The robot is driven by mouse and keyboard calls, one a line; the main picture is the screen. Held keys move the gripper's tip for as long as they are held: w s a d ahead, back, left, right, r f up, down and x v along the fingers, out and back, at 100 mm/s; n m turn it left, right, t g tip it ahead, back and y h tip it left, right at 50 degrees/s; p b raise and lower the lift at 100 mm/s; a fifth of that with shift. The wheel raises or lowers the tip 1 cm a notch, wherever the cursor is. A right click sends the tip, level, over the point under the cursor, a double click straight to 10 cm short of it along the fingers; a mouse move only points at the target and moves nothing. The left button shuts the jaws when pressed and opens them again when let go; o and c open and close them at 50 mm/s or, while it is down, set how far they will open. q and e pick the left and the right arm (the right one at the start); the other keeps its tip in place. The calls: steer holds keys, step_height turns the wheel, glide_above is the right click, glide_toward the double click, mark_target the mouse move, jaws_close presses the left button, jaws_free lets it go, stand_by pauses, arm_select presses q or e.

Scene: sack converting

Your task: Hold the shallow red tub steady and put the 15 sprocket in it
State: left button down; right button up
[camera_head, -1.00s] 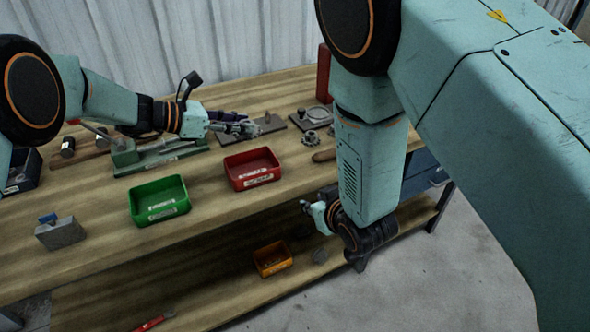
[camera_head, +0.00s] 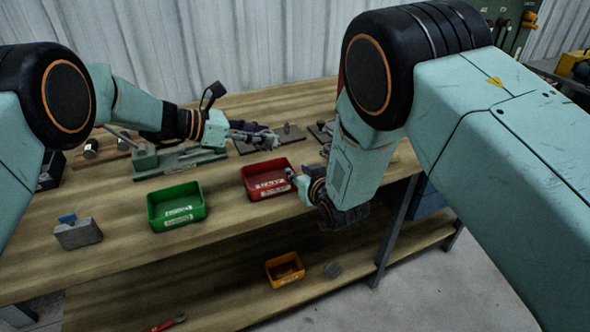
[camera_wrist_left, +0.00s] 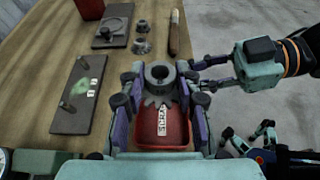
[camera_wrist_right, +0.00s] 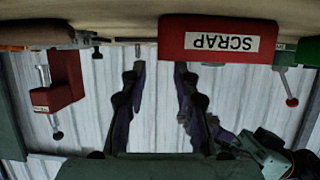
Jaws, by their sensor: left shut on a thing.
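The red tub (camera_head: 283,190) stands at the bench's front edge; its label reads SCRAP in the right wrist view (camera_wrist_right: 218,61). My left gripper (camera_head: 272,140) is behind the tub in the head view. In the left wrist view its fingers (camera_wrist_left: 158,82) are shut on a grey toothed sprocket (camera_wrist_left: 158,74), which lies in line with the tub. The sprocket's number cannot be read and its height over the tub is unclear. My right gripper (camera_head: 296,176) is at the tub's front right corner. Its fingers (camera_wrist_right: 161,70) are apart and empty in the right wrist view.
A green tub (camera_head: 158,225) stands left of the red one, and a grey block with a blue part (camera_head: 78,234) further left. Round metal parts (camera_wrist_left: 142,46) and a wooden handle (camera_wrist_left: 174,32) lie nearby. An orange tub (camera_head: 300,262) sits on the lower shelf.

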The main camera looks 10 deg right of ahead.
mark_target(292, 167)
steer(key=shift+x, duration=1.7)
steer(key=shift+w+a, duration=0.1)
steer(key=shift+w, duration=0.1)
steer(key=shift+s, duration=0.1)
steer(key=c, duration=0.3)
jaws_close()
